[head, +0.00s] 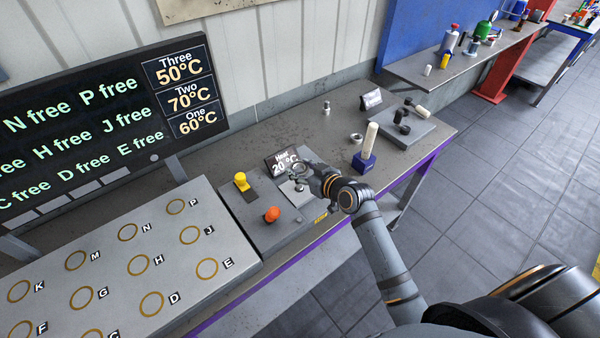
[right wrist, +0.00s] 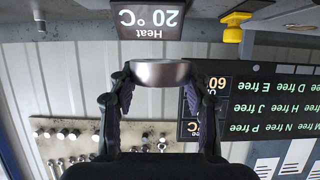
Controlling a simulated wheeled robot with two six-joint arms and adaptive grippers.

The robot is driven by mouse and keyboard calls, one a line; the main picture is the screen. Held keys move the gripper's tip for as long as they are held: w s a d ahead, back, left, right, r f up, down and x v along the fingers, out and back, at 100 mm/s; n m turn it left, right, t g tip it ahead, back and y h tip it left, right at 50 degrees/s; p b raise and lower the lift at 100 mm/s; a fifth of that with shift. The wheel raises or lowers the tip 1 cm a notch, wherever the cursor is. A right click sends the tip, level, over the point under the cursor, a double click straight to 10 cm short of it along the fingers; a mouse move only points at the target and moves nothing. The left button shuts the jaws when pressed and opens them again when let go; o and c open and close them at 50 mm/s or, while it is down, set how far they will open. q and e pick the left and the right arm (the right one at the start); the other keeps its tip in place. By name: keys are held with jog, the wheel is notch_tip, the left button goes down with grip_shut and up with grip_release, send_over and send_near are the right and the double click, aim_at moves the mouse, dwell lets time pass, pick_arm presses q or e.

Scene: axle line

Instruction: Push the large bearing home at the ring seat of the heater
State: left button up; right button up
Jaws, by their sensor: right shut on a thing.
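My right gripper (head: 308,176) is shut on the large bearing (right wrist: 160,72), a silvery metal ring. In the right wrist view the ring sits between the two fingertips (right wrist: 160,85), its side facing the camera. In the head view the bearing (head: 299,170) is close to the heater's front, above the pale ring seat (head: 295,190); the gripper partly covers both. I cannot tell whether bearing and seat touch. The heater (head: 258,226) is a grey box with a "Heat 20 °C" display (head: 284,162), which also shows inverted in the right wrist view (right wrist: 152,19). My left gripper is not in view.
A yellow knob (head: 241,181) and an orange knob (head: 272,214) stand left of the seat. A blue block with a cream post (head: 364,161) stands close to the right. A lettered ring board (head: 120,265) lies left. A grey tray (head: 420,140) with black parts is further right.

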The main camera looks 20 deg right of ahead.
aim_at(301, 189)
jog(key=shift+r, duration=0.1)
jog(key=shift+f+b, duration=0.3)
jog(key=shift+f, duration=0.2)
notch_tip(301, 189, down, 4)
jog(key=b, duration=0.3)
jog(key=shift+f+b, duration=0.45)
jog(key=shift+b, duration=0.1)
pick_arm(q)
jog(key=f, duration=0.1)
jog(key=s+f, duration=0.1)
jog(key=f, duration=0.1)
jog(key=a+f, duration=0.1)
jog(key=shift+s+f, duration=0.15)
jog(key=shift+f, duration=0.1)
pick_arm(e)
jog(key=shift+r, duration=0.1)
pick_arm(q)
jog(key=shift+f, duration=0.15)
pick_arm(e)
jog(key=shift+f, duration=0.25)
pick_arm(q)
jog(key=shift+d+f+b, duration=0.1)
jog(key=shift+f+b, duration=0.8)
jog(key=shift+b, duration=0.05)
pick_arm(e)
jog(key=shift+f, duration=1.1)
jog(key=shift+s, duration=0.1)
